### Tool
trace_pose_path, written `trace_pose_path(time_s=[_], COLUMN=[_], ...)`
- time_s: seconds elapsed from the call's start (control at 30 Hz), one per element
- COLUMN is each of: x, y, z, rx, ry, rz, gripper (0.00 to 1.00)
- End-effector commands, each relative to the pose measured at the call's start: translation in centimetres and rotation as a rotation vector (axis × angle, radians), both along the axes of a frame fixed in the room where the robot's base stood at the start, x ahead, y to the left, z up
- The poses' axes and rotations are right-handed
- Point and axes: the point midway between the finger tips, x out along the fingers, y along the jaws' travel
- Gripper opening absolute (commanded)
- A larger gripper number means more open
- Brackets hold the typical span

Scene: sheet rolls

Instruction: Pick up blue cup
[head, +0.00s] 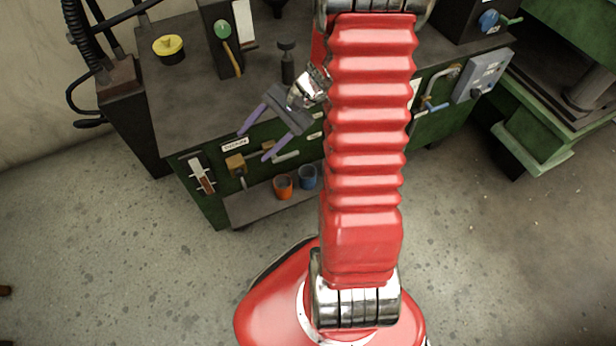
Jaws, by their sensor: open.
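The blue cup (307,177) stands upright on a low grey shelf (262,207) at the front of the green machine. An orange cup (283,187) stands close to its left. My gripper (256,146) is open and empty, with its two purple fingers pointing down and left. In the picture it lies above and to the left of both cups, in front of the machine's upper edge. The gap in height and depth between gripper and cup is hard to judge. The blue cup is fully visible, just left of my red arm.
The machine's dark top (185,95) carries a yellow-lidded pot (169,48) and a lever box (222,40). A grey switch box (482,76) is at right. The concrete floor (150,260) is clear.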

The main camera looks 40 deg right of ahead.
Motion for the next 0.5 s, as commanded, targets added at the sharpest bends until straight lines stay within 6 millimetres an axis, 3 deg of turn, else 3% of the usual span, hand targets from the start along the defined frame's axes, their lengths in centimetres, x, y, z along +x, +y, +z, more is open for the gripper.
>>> trace_pose_path(time_s=[0.5], x=[0.8], y=[-8.4], z=[-10.3], rx=[0.314], ry=[0.057], rz=[-0.420], gripper=[0.61])
